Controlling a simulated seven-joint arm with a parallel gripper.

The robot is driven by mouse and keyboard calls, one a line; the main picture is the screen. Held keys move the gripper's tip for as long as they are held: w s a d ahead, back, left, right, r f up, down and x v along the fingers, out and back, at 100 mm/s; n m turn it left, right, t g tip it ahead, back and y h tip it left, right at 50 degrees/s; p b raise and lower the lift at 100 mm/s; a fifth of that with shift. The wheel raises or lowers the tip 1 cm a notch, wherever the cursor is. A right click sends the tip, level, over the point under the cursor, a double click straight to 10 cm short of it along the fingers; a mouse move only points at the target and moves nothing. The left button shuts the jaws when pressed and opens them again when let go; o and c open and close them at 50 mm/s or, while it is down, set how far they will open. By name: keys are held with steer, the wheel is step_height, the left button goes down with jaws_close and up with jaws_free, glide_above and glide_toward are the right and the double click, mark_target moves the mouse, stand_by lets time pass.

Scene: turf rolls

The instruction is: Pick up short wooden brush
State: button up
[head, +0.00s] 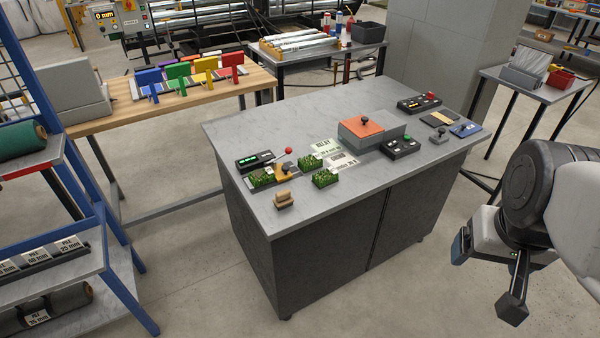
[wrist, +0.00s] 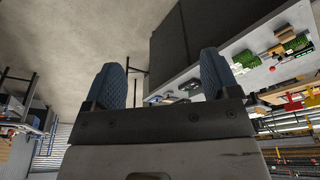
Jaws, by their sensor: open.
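The short wooden brush (head: 284,200) is a small tan block-like piece on the grey worktable (head: 240,135), close to its front left edge. A small tan shape that looks like the brush (wrist: 284,34) shows at the upper right of the wrist view. My gripper (head: 487,277) is off the right side of the table, far from the brush, with its fingers apart. In the wrist view my gripper (wrist: 160,82) shows two blue-padded fingers spread wide with nothing between them.
Turf pieces (head: 325,178), a green-display device (head: 255,161) and a lever tool (head: 287,170) lie near the brush. An orange-topped block (head: 361,131) and control boxes (head: 402,147) stand further right. The table's front left corner is clear. A blue rack (head: 100,215) stands at left.

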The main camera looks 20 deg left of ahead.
steer(key=shift+o, duration=0.9)
